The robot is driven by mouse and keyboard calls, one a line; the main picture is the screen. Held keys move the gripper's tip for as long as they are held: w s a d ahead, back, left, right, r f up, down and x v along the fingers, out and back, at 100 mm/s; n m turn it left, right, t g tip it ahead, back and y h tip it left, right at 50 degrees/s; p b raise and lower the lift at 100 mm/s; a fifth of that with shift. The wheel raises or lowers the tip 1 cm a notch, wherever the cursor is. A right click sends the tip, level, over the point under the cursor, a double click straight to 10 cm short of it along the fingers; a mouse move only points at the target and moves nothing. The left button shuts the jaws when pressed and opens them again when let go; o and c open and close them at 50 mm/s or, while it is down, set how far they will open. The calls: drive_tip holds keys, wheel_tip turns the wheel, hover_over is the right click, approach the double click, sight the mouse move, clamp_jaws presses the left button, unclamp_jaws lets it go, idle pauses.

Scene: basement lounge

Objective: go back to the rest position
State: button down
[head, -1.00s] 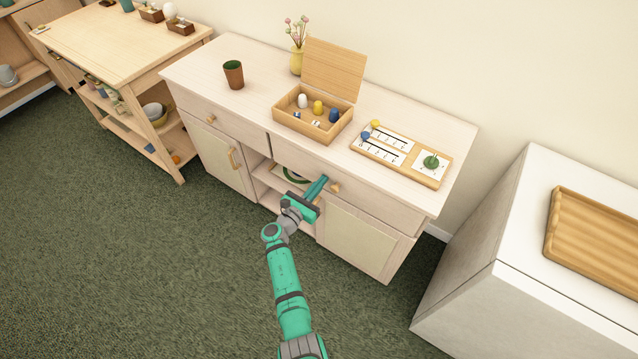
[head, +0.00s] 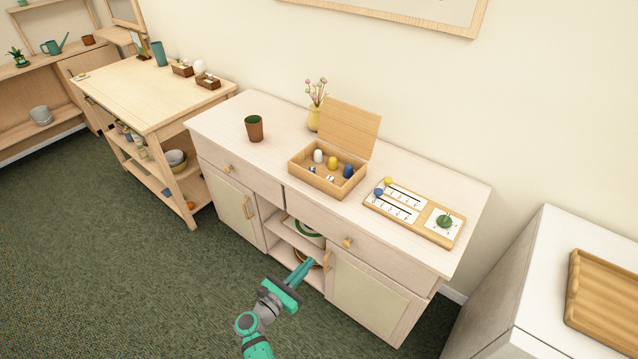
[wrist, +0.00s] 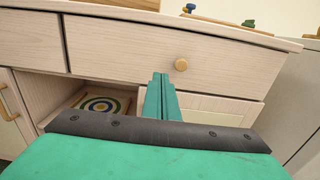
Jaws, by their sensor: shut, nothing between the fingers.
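My gripper (head: 305,267) is teal with a dark grey band and is shut and empty. In the head view it is in front of the pale wooden sideboard (head: 375,258), near the open middle compartment. In the wrist view the shut fingers (wrist: 161,98) point at the front of the sideboard (wrist: 120,48), below and left of a round drawer knob (wrist: 181,65). The fingers overlap the knob's drawer front in the picture; I cannot tell the exact gap.
On the sideboard top stand a brown cup (head: 254,128), an open wooden box (head: 318,186) with small pieces, a game board (head: 412,213) and a yellow vase (head: 313,118). A white cabinet with a wooden tray (head: 603,300) stands at right. Open carpet (head: 130,285) lies at left.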

drive_tip(key=s+d+f+m+g+y, duration=0.3)
drive_tip(key=s+f+m+y, duration=0.35)
drive_tip(key=s+f, duration=0.95)
drive_tip(key=s+r+m+y, duration=0.2)
drive_tip(key=s+m, duration=0.3)
drive_tip(key=s, duration=0.5)
drive_tip(key=s+r+m+y, duration=0.3)
drive_tip(key=s+r+m, duration=0.5)
drive_tip(key=s+r, duration=0.3)
drive_tip(key=s+d+r+m+t, duration=0.1)
drive_tip(key=s+r+m+t, duration=0.1)
drive_tip(key=r, duration=0.7)
drive_tip(key=s+d+r+m+t, duration=0.1)
drive_tip(key=s+d+r+m, duration=0.1)
drive_tip(key=s+r+m, duration=0.3)
wheel_tip(320, 180, up, 5)
drive_tip(key=shift+s+f+m+t+h, duration=0.2)
drive_tip(key=shift+m+t+h, duration=0.25)
drive_tip(key=shift+m, duration=0.8)
drive_tip(key=shift+w+a, duration=0.1)
drive_tip(key=shift+w, duration=0.1)
